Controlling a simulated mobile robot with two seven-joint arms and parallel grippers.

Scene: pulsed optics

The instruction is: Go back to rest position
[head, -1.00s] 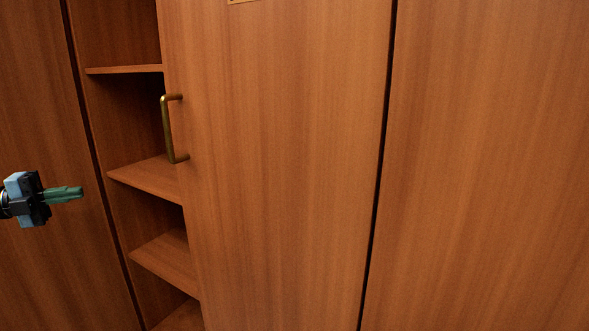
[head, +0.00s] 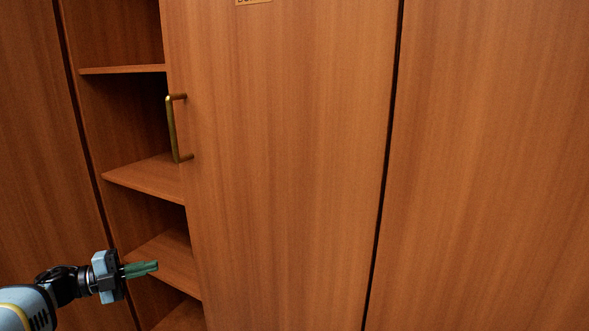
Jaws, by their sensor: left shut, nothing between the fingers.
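My left gripper (head: 156,266) comes in from the lower left in the head view. Its green fingers are together, with nothing between them, and point right. It shows in front of the lower shelves of a wooden cabinet, below and left of the brass door handle (head: 172,128), and is apart from the handle. My right gripper is not in view.
The wooden cabinet door (head: 280,170) with the brass handle stands partly open. Empty shelves (head: 148,176) show to its left. Wooden panels stand to the far left (head: 35,150) and right (head: 490,170). Part of a small plate (head: 254,2) shows at the top edge.

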